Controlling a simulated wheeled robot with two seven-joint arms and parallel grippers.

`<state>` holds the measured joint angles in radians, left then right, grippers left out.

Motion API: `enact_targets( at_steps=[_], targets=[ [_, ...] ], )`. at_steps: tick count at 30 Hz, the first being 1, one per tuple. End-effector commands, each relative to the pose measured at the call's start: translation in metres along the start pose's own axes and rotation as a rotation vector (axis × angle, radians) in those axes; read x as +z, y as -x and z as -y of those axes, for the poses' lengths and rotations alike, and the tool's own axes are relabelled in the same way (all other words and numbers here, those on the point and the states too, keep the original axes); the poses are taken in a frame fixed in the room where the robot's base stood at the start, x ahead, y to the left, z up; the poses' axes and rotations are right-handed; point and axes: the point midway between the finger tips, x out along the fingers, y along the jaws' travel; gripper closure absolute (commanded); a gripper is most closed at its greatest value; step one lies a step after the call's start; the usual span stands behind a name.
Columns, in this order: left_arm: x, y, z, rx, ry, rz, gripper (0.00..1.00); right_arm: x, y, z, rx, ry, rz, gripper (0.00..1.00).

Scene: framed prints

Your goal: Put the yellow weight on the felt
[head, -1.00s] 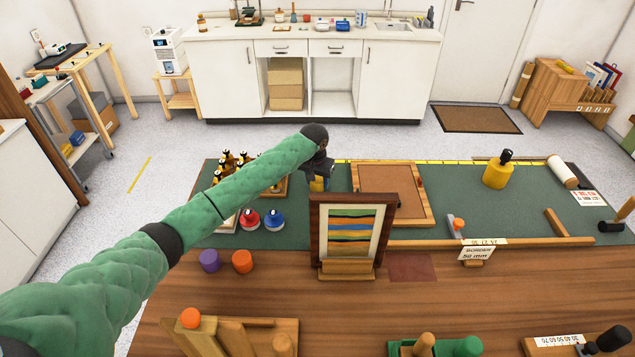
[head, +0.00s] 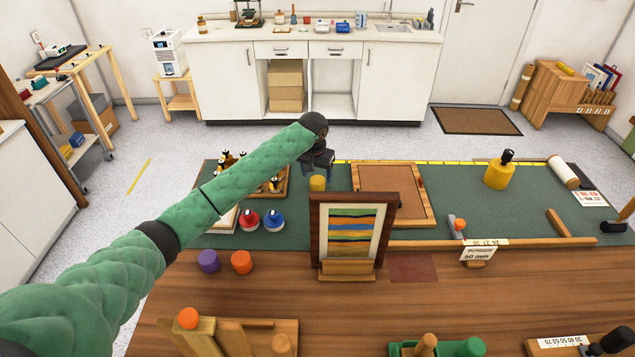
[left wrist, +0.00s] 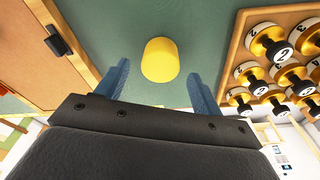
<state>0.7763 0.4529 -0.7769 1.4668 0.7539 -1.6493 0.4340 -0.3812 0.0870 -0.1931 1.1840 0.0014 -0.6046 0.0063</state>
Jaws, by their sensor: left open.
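The yellow weight (head: 317,183), a short plain cylinder, stands upright on the green mat behind the framed print. In the left wrist view the yellow weight (left wrist: 160,60) shows ahead of and between the blue fingers, with a gap on each side. My left gripper (head: 317,169) is open and empty just beyond the weight in the head view; its spread fingers also show in the left wrist view (left wrist: 158,76). A flat dark red patch, seemingly the felt (head: 414,268), lies bare on the wooden tabletop right of the framed print. My right gripper is not in view.
The upright framed print (head: 350,229) stands between the weight and the bench front. A wooden tray of several bottle-like pieces (left wrist: 285,60) lies close beside the gripper. A wooden board (head: 398,185), red and blue handled pieces and a larger yellow black-topped piece (head: 498,173) share the mat.

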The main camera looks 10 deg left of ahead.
Motion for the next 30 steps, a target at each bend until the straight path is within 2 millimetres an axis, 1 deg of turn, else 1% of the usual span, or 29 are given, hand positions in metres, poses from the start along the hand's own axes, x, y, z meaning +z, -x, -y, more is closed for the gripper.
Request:
enact_targets(
  at_steps=[6, 12, 18, 30],
  targets=[
    [0.000, 0.041, 0.000, 0.001, 0.000, -0.002, 0.33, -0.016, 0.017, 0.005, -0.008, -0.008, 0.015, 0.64],
    [-0.001, 0.069, 0.000, 0.000, 0.000, -0.002, 0.33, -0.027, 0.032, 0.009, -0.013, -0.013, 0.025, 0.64],
    [0.000, 0.081, 0.000, 0.000, 0.001, 0.000, 0.33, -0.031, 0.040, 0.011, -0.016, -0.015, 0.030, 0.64],
    [0.000, 0.082, 0.000, 0.000, 0.001, 0.001, 0.33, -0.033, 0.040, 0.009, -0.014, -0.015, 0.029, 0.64]
  ],
)
